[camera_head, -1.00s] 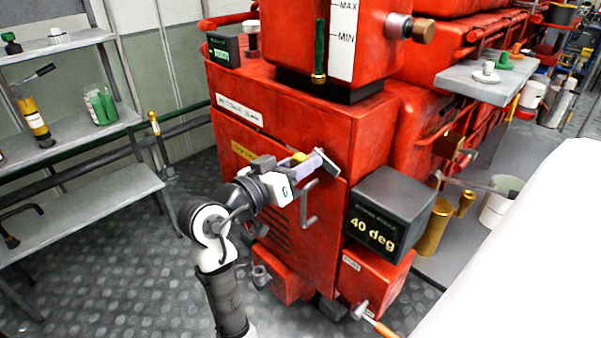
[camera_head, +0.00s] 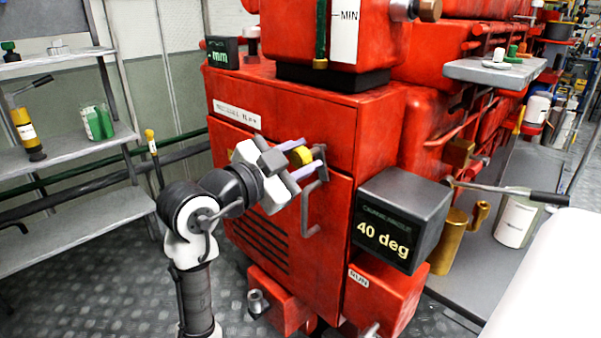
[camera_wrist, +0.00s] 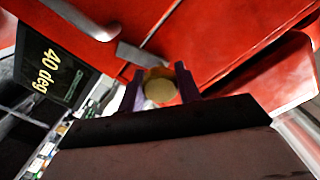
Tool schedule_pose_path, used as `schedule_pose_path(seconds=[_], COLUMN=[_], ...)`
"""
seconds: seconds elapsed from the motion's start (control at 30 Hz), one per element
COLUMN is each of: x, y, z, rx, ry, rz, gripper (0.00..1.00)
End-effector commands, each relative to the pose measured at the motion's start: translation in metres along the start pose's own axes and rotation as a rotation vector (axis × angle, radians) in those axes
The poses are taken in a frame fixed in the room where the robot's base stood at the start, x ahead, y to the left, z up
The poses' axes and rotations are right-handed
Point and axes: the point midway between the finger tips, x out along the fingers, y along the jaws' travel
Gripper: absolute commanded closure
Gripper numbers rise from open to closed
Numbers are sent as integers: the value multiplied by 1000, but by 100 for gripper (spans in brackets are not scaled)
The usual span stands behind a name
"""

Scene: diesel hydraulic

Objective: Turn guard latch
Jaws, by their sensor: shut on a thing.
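The guard latch has a round yellow knob (camera_head: 303,156) on the upper front of the red guard door (camera_head: 275,215). In the wrist view the knob (camera_wrist: 159,88) sits between my two purple fingers, with a grey metal bar (camera_wrist: 143,56) beyond it. My gripper (camera_head: 309,155) is shut on the knob, one finger on each side. Its body is rolled, so both fingers show in the head view. The latch's mounting is partly hidden by my fingers.
A grey door handle (camera_head: 310,210) hangs just below my gripper. A dark display box reading 40 deg (camera_head: 400,220) juts out to the right. A steel shelf (camera_head: 75,150) stands at the left. The floor in front is clear.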

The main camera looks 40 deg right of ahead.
Motion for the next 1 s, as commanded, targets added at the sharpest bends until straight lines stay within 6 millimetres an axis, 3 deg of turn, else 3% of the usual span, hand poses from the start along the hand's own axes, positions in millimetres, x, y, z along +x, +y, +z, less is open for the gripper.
schedule_pose_path(seconds=[0.43,1.0], x=[0,0], y=[0,0], z=[1,0], rx=[259,309], ry=[1,1], rz=[-1,0], gripper=[89,89])
